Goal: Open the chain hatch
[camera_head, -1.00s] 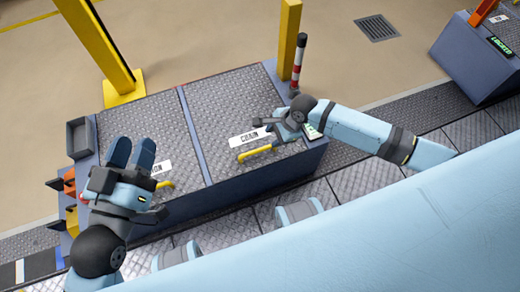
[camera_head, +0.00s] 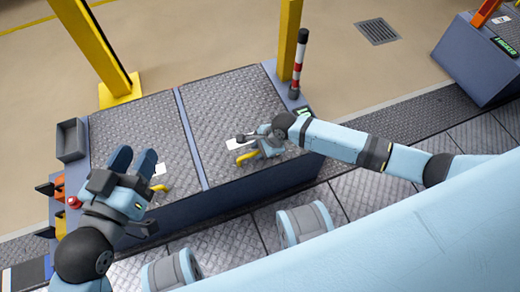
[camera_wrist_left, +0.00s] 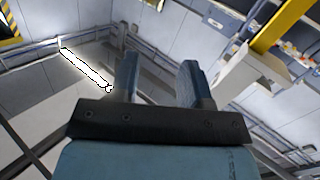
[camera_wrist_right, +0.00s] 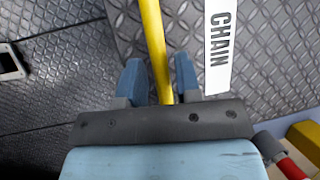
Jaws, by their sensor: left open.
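The chain hatch (camera_head: 225,108) is the closed right-hand ribbed metal plate on the blue housing. Its yellow handle (camera_head: 244,157) is at the near edge, beside a white label partly hidden in the head view. The right wrist view shows the label (camera_wrist_right: 220,45) reading CHAIN and the handle bar (camera_wrist_right: 154,40). My right gripper (camera_wrist_right: 160,78) is low over the hatch, fingers apart with the bar between them. Whether they touch it is unclear. My left gripper (camera_head: 133,158) is open and empty, raised in front of the left-hand hatch.
The left-hand hatch (camera_head: 140,125) is closed, its handle (camera_head: 161,187) partly hidden. Yellow posts (camera_head: 288,40) and a red-white striped post (camera_head: 298,65) stand behind. A red button (camera_head: 73,202) and grey tray (camera_head: 70,140) are at the left. A blue cabinet (camera_head: 470,60) is at the back right.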

